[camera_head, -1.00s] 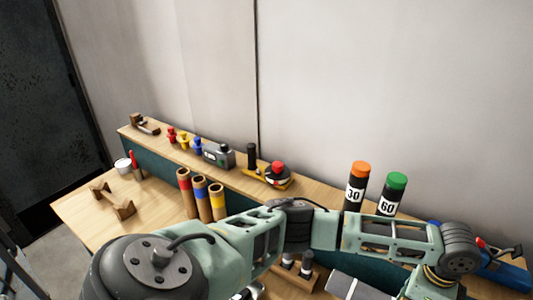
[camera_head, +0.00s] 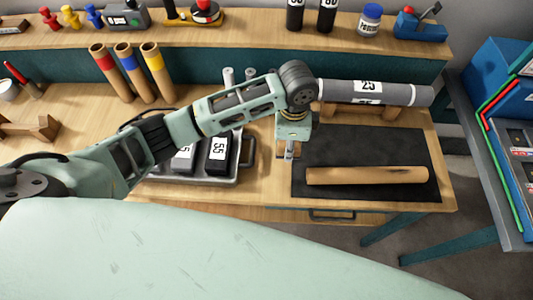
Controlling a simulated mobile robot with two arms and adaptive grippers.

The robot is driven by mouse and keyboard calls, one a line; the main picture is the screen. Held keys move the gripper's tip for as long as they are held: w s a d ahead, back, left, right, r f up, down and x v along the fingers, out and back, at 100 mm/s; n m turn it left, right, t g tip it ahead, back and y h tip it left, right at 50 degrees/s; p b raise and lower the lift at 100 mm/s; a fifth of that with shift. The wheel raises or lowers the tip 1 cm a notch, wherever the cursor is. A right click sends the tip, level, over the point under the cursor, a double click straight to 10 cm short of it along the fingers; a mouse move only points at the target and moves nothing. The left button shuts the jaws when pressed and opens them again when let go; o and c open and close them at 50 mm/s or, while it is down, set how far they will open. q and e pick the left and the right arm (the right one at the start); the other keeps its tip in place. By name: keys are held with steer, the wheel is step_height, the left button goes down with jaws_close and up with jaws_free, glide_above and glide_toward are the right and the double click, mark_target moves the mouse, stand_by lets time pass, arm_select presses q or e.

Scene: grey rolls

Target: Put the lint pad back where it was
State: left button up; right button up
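I cannot pick out a lint pad for certain in this view. My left gripper (camera_head: 289,152) points down at the left edge of a dark mat (camera_head: 330,145), below the end of my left arm. Its fingers are small and seen from above, so I cannot tell whether they are open or shut, or hold anything. A grey roll (camera_head: 405,94) labelled 25 lies on a wooden cradle (camera_head: 392,112) behind the mat. A brown tube (camera_head: 367,175) lies across the front of the mat. My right gripper is not in view.
A metal tray (camera_head: 240,168) with dark labelled blocks (camera_head: 217,152) stands left of the mat, partly under my arm. Several brown tubes with coloured ends (camera_head: 127,75) stand upright behind. A raised shelf (camera_head: 260,22) holds canisters, a white jar (camera_head: 369,22) and a blue tool (camera_head: 420,27).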

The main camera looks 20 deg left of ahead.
mark_target(269, 166)
arm_select(q)
steer(key=a, duration=0.1)
steer(key=s+a+f, duration=0.1)
steer(key=a+f, duration=0.1)
steer(key=shift+s+a+p, duration=0.35)
steer(key=shift+s+p, duration=0.05)
steer(key=shift+s+a+f, duration=0.3)
steer(key=shift+a+f, duration=0.15)
steer(key=shift+a, duration=0.15)
steer(key=shift+f+p, duration=0.3)
step_height(269, 166, down, 2)
steer(key=shift+f+p, duration=0.25)
steer(key=shift+p, duration=0.05)
steer(key=shift+f, duration=0.55)
steer(key=o, duration=1.1)
steer(key=shift+f, duration=0.1)
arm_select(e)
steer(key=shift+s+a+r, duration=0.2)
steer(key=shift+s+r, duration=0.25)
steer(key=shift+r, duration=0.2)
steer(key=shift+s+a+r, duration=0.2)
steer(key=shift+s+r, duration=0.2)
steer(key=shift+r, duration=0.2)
